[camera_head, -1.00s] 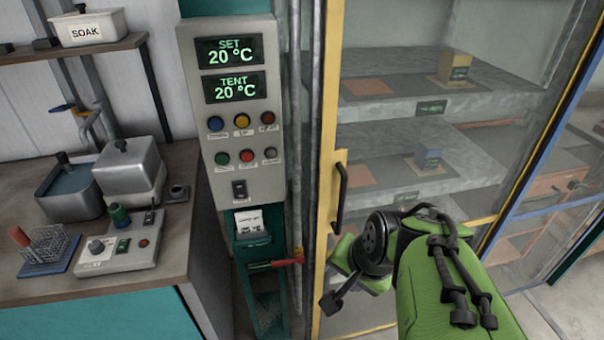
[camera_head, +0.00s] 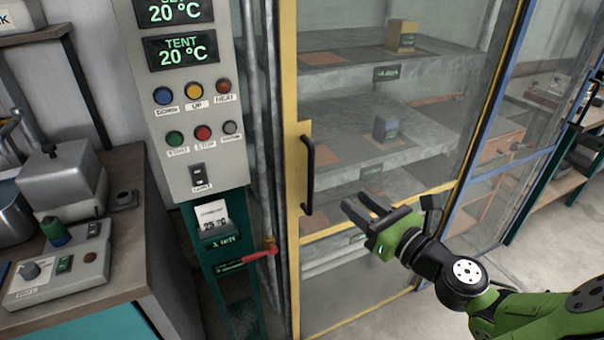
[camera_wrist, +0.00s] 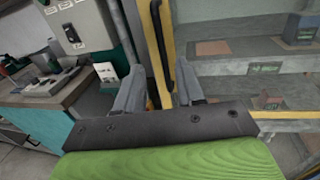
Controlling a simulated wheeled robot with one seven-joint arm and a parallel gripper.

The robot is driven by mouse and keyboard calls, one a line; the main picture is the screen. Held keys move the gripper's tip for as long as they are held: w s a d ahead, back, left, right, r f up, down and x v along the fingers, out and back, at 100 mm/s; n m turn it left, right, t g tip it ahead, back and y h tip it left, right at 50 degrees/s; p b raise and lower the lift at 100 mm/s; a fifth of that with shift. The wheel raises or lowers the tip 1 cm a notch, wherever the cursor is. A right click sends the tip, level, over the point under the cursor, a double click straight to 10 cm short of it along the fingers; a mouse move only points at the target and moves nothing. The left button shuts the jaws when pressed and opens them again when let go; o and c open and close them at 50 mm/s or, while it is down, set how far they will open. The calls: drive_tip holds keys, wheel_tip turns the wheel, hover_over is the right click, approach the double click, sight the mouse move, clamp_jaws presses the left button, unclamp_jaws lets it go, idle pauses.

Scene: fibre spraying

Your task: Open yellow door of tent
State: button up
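The yellow-framed tent door (camera_head: 291,255) is shut, with clear panes showing shelves behind it. Its black vertical bar handle (camera_head: 309,175) is on the left side of the frame, on a yellow plate. My gripper (camera_head: 360,213) is right of the handle and apart from it, with its two dark fingers pointing left toward it. In the wrist view the fingers (camera_wrist: 158,88) are spread with nothing between them. There the handle (camera_wrist: 160,40) stands beyond the fingertips, roughly between them, beside the yellow door post (camera_wrist: 170,45).
A control panel (camera_head: 190,100) reading TENT 20 °C stands left of the door. Below it are a printed slip (camera_head: 212,217) and a red lever (camera_head: 262,254). A workbench (camera_head: 150,255) is at left. A blue-framed door (camera_head: 500,160) adjoins at right. Floor is clear at lower right.

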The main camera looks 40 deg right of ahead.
sight(313, 169)
drive_tip(key=w+b, duration=0.1)
drive_tip(key=w, duration=0.4)
drive_tip(key=w+d+b, duration=0.1)
drive_tip(key=w, duration=0.4)
drive_tip(key=w+b, duration=0.1)
drive_tip(key=w, duration=0.4)
drive_tip(key=shift+w+d, duration=0.2)
drive_tip(key=shift+w, duration=0.15)
clamp_jaws()
